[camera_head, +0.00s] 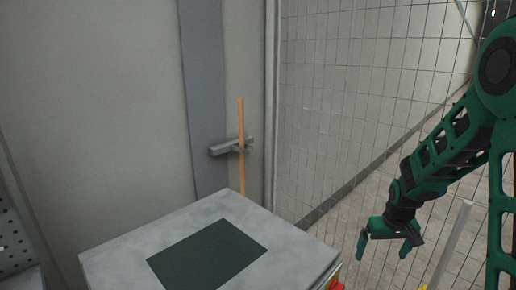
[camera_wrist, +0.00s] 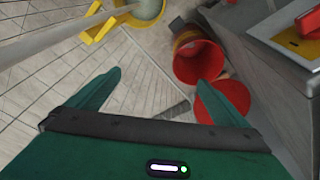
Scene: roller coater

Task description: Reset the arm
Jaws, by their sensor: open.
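My green gripper (camera_head: 384,250) hangs at the lower right of the head view, to the right of a grey-topped stand. Its fingers are apart and point downward. The wrist view shows the fingers (camera_wrist: 163,78) spread over the floor with nothing between them. My arm reaches down to it from the upper right.
The grey stand (camera_head: 113,266) bears a dark green mat (camera_head: 207,255). A wooden stick (camera_head: 241,150) stands behind it by a wall bracket (camera_head: 226,148). Wire mesh (camera_head: 350,110) lies at right. A red bucket (camera_wrist: 198,62), red disc (camera_wrist: 222,102) and yellow frame (camera_wrist: 97,24) are on the floor.

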